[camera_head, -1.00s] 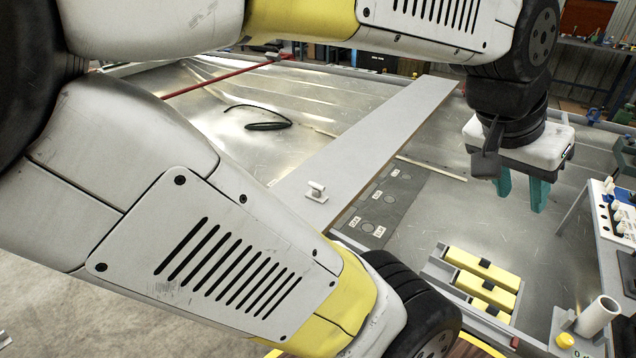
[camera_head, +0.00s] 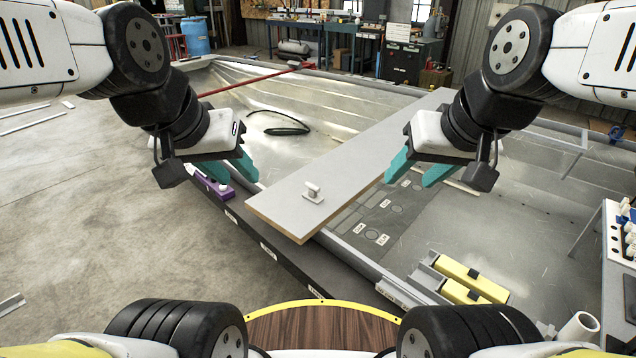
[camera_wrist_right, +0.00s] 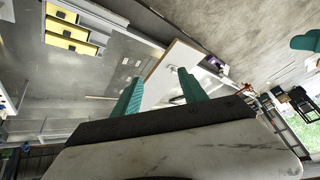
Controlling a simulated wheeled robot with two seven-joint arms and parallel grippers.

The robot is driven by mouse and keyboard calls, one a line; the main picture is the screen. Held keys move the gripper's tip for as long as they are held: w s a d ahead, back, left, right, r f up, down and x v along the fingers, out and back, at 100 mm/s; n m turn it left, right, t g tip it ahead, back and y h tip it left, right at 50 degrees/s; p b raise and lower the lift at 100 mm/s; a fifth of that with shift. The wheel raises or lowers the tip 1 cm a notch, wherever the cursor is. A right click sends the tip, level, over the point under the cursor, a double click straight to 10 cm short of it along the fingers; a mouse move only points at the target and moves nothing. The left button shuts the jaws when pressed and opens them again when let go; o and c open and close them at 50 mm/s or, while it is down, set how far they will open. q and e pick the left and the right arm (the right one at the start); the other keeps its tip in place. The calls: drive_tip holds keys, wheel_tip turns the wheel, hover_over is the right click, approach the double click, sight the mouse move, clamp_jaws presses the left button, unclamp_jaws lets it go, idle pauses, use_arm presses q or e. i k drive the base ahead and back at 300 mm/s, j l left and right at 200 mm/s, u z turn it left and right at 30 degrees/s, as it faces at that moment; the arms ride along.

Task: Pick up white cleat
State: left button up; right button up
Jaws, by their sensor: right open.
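The white cleat (camera_head: 313,191) stands on the near end of a long pale grey board (camera_head: 352,160) in the head view. My left gripper (camera_head: 228,173) is to the left of the cleat, its teal fingers apart and nothing between them.
The board lies across the open metal hull (camera_head: 240,95). A purple item (camera_head: 212,187) is on the hull's left edge. A dark labelled mat (camera_head: 380,222) and yellow blocks (camera_head: 470,280) are right of the board. A black cable loop (camera_head: 285,130) lies in the hull.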

sight(311, 195)
drive_tip(key=i+j, duration=0.4)
drive_tip(key=i+j+z, duration=0.1)
drive_tip(key=i+j, duration=0.25)
drive_tip(key=j, duration=0.15)
drive_tip(key=i+j+z, duration=0.1)
drive_tip(key=i+j, duration=0.25)
drive_tip(key=j, duration=0.15)
